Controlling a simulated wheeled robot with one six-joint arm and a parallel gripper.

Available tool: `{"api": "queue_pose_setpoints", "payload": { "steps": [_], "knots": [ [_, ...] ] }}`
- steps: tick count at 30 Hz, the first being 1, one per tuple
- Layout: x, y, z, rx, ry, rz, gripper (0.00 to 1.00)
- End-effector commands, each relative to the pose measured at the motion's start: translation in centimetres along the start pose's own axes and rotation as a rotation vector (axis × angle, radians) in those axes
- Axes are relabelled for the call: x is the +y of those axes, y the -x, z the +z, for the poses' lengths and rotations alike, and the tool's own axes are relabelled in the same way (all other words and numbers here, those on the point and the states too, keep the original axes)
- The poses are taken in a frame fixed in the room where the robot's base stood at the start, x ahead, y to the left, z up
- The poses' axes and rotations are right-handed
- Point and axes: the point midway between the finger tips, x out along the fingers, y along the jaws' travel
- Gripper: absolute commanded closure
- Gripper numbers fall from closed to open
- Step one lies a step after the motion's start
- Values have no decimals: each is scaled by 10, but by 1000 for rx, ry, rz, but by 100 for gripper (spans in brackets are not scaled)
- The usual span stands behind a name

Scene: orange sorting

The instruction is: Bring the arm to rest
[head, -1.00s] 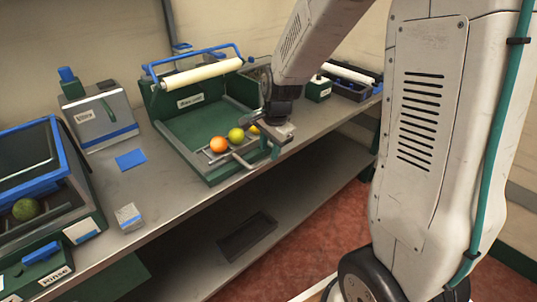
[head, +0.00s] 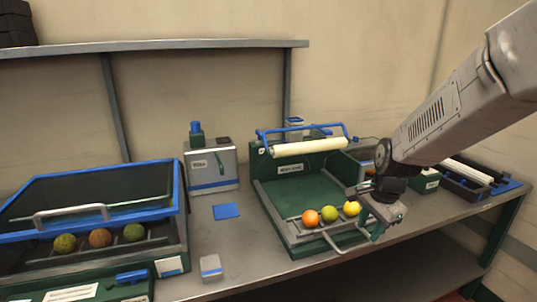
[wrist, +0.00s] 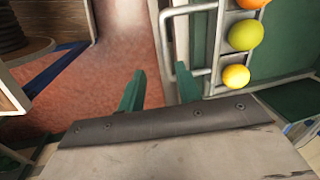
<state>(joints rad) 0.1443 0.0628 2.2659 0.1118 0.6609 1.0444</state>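My gripper (head: 376,228) hangs at the front right corner of the green tray station (head: 262,190), at the end of my arm reaching in from the right in the head view. In the wrist view its two green fingers (wrist: 160,72) stand apart with nothing between them, over the reddish floor. An orange fruit (head: 310,218), a green fruit (head: 330,214) and a yellow fruit (head: 352,208) lie in a row on the rack, just left of my gripper. The wrist view shows the orange (wrist: 252,3), green (wrist: 245,35) and yellow (wrist: 236,77) fruits right of the fingers.
A blue-framed case (head: 178,200) with several dull fruits stands at the left. A grey box (head: 211,168) stands between it and the tray station. A metal handle (wrist: 166,45) is close by the right finger. A shelf (head: 200,44) runs above the bench.

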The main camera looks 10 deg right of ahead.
Motion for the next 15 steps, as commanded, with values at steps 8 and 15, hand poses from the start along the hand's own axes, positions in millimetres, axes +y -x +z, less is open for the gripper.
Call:
{"api": "queue_pose_setpoints", "payload": {
  "steps": [8,15],
  "knots": [
    [55,20,29,-94,426,135,66],
    [111,73,65,-147,819,170,66]
  ]
}}
